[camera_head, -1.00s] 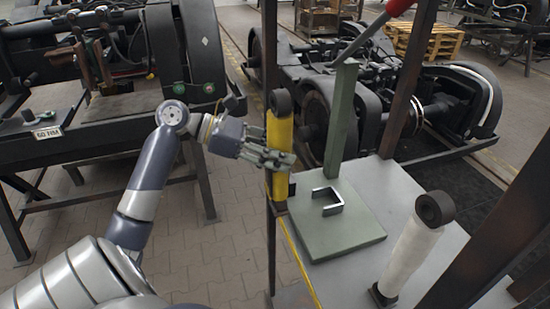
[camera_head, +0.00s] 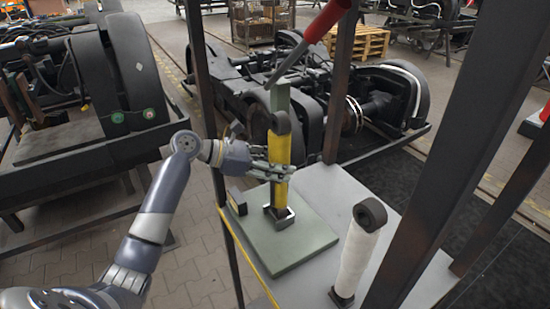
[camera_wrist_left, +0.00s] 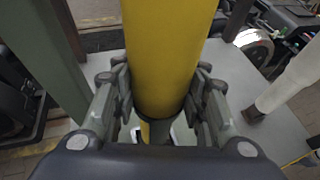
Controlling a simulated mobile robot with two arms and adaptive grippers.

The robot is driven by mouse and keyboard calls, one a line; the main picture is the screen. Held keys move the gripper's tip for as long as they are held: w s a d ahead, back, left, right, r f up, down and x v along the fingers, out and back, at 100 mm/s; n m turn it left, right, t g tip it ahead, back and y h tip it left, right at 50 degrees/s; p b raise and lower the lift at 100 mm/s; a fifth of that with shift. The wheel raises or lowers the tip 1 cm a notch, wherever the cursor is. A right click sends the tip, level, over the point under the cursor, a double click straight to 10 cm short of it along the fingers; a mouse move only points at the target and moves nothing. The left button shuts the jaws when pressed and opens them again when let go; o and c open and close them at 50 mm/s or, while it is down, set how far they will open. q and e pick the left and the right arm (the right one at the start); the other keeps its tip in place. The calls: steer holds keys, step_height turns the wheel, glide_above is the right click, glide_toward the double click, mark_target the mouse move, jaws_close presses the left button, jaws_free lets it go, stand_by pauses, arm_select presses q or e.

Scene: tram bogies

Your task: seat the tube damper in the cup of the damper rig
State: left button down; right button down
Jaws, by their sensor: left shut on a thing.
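The yellow tube damper (camera_head: 279,147) is upright, with a black eye at its top. My left gripper (camera_head: 272,170) is shut around its yellow body from the left. The damper also fills the middle of the left wrist view (camera_wrist_left: 167,50), between both fingers (camera_wrist_left: 165,110). The rig's cup (camera_head: 284,223) is a small open metal bracket on the green base plate (camera_head: 300,250). The damper's dark lower end is at the cup; I cannot tell whether it rests on the bottom. My right gripper is not in view.
A white damper (camera_head: 357,255) stands right of the plate. A small black block (camera_head: 237,200) sits at the plate's left edge. Dark frame posts (camera_head: 340,85) rise around the table.

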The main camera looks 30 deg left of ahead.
arm_select(q)
steer(key=shift+f, duration=0.5)
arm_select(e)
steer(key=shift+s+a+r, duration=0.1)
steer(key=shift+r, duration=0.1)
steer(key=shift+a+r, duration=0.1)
arm_select(q)
steer(key=c, duration=1)
jaws_free()
steer(key=shift+s+f, duration=0.1)
steer(key=shift+f, duration=0.1)
steer(key=shift+o, duration=0.2)
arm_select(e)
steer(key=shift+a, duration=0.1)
arm_select(q)
steer(key=b+v, duration=0.2)
steer(key=v, duration=1)
steer(key=shift+r, duration=0.2)
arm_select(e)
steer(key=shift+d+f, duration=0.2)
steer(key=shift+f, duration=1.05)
